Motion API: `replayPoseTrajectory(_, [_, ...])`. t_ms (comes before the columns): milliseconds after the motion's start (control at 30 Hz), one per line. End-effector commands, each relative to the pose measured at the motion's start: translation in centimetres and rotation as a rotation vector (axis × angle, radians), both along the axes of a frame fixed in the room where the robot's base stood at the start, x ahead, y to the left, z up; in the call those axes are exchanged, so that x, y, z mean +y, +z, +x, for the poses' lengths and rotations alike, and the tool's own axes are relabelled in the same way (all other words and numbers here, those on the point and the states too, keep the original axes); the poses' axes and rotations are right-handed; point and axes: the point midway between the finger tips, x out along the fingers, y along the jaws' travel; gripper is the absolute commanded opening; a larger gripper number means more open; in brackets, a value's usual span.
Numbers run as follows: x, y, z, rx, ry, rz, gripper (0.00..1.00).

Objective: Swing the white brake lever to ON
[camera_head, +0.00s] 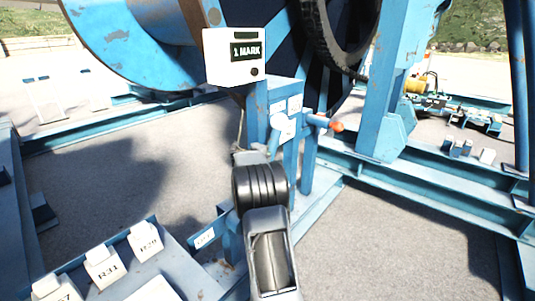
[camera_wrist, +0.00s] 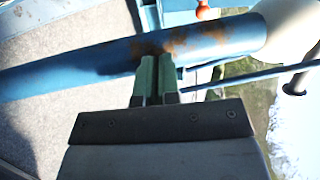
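The white brake lever shows as a blue, rust-patched bar with a white ball knob (camera_wrist: 285,25) at its right end in the wrist view. In the head view its white knob (camera_head: 284,126) is in front of the blue stand, below two small pale plates whose text I cannot read. My gripper (camera_wrist: 156,62) has its two green fingers close together, with nothing visible between them. The fingertips end at the lower edge of the bar (camera_wrist: 100,62); I cannot tell whether they touch it. In the head view my wrist largely hides the fingers.
A second lever with an orange knob (camera_head: 337,126) is just right of the white knob. A white box reading "1 MARK" (camera_head: 233,58) stands above left. The big blue reel (camera_head: 135,40) is behind. Numbered white blocks (camera_head: 145,241) are at lower left. Open grey ground (camera_head: 390,240) lies right.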

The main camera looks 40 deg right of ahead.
Motion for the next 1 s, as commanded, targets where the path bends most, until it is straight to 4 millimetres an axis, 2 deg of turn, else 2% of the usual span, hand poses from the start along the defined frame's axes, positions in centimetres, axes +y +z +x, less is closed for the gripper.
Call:
replayPoseTrajectory(300, [-0.8,-0.1,-0.4,0.001,-0.009,-0.002,0.0])
replayPoseTrajectory(467, [-0.4,0.3,-0.6,-0.001,-0.012,-0.004,0.0])
replayPoseTrajectory(567, [0.7,0.9,-0.9,-0.002,-0.011,-0.005,0.0])
replayPoseTrajectory(800, [5.5,3.2,-1.6,-0.006,0.001,-0.009,0.0])
replayPoseTrajectory(1000, [8.7,4.8,-2.9,-0.006,-0.002,-0.007,0.0])
